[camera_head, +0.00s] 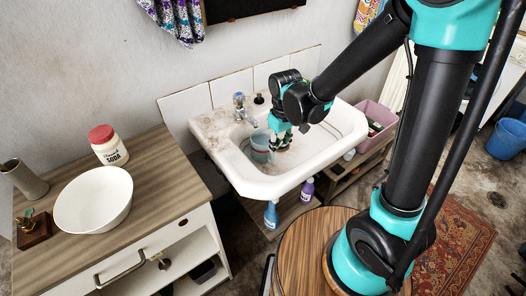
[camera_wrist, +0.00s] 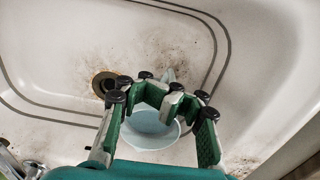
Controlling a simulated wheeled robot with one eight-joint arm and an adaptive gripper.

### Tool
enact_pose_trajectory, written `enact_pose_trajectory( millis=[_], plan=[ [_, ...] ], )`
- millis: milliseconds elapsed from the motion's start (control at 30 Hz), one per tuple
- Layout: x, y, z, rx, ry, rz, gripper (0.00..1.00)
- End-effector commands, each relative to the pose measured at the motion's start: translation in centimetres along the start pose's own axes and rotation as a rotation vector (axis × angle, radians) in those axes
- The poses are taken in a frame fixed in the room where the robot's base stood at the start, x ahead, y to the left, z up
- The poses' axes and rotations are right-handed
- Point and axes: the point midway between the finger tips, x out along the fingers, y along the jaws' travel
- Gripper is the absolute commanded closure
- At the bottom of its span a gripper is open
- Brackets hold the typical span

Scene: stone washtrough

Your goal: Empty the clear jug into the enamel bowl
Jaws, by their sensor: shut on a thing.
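The clear jug (camera_head: 261,148) is in the basin of the white sink (camera_head: 322,152) in the head view, with a bluish tint inside. Its round mouth also shows between my fingers in the wrist view (camera_wrist: 150,132). My gripper (camera_head: 281,139) reaches down into the basin at the jug's right side and is shut on the jug. The fingers hide part of the jug, and the exact grip point is hard to see. The white enamel bowl (camera_head: 94,201) stands on the wooden counter at the left, and looks empty.
A soda jar with a red lid (camera_head: 107,146) stands behind the bowl. A grey cylinder (camera_head: 25,179) and a small brown block (camera_head: 34,230) are left of it. The tap (camera_head: 241,106) rises at the sink's back edge. A gap separates counter (camera_head: 165,184) and sink.

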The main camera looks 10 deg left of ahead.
Motion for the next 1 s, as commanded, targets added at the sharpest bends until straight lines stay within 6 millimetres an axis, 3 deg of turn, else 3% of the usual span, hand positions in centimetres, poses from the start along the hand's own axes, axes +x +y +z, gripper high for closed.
enact_pose_trajectory(
  millis=[1000],
  plan=[
    [-7.3,0.0,-0.4,0.000,0.000,0.000,1.00]
  ],
)
